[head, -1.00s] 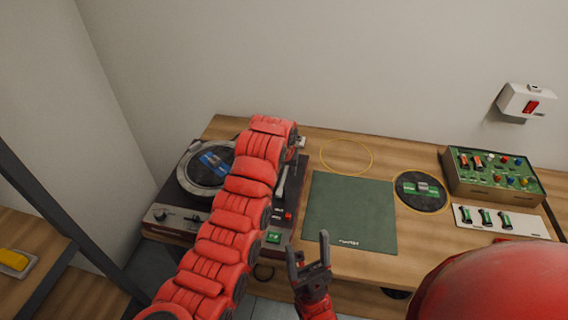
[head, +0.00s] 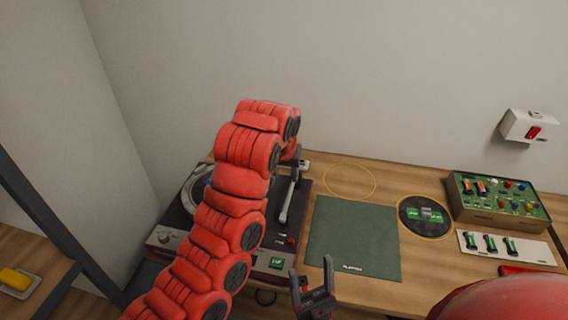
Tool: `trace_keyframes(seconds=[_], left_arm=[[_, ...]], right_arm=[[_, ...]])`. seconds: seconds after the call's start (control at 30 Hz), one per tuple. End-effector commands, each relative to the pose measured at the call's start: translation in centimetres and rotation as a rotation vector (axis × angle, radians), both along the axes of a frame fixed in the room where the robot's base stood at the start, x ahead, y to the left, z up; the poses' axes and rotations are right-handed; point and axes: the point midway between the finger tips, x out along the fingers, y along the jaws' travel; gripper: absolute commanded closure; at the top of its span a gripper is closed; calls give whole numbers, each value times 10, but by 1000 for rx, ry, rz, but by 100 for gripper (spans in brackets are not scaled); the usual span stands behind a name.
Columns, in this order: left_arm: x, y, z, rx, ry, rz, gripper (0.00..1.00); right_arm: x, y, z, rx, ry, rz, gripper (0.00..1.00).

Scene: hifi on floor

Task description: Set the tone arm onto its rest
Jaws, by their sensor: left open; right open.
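The turntable (head: 176,226) stands at the left of the bench, with much of its platter (head: 190,194) hidden behind my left arm. The pale tone arm (head: 287,205) lies along the deck's right side, its front end toward me. Whether it sits on its rest I cannot tell. My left gripper (head: 297,166) points down at the tone arm's rear end, partly hidden by its own wrist; it is open, and I cannot tell whether it touches the tone arm. My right gripper (head: 313,290) is open and empty, in front of the bench's near edge.
A green mat (head: 352,240) lies right of the turntable, with a yellow ring (head: 349,181) behind it. A black disc (head: 424,216), a green circuit box (head: 498,198) and a white strip of green parts (head: 506,247) fill the right. A red-switch box (head: 528,126) is on the wall.

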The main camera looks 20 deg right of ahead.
Motion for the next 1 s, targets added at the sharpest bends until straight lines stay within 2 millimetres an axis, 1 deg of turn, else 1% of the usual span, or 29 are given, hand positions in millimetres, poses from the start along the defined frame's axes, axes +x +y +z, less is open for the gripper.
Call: trace_keyframes(seconds=[0.03, 0.1, 0.2, 0.43, 0.8, 0.87, 0.93, 0.97, 1.0], left_arm=[[0, 3, 9, -1, -3, 2, 54], [-2, 4, 18, -3, -5, 3, 54], [-6, 5, 23, -3, -4, 1, 54], [-9, 5, 26, -1, -1, 0, 54], [-7, 5, 25, -7, -4, 1, 54], [-1, 2, 24, -33, -13, 6, 54], [14, -3, 20, -97, -39, 18, 54], [24, -6, 18, -140, -57, 27, 54], [41, -10, 14, -206, -90, 44, 54]], right_arm=[[0, 0, 2, 0, 0, 0, 31], [0, 0, 3, 0, 0, 0, 31], [0, 0, 4, 0, 0, 0, 31], [0, 0, 4, 0, 0, 0, 31], [0, 0, 4, 0, 0, 0, 31], [0, 0, 4, 0, 0, 0, 31], [0, 0, 4, 0, 0, 0, 31], [0, 0, 4, 0, 0, 0, 31], [0, 0, 4, 0, 0, 0, 31]])
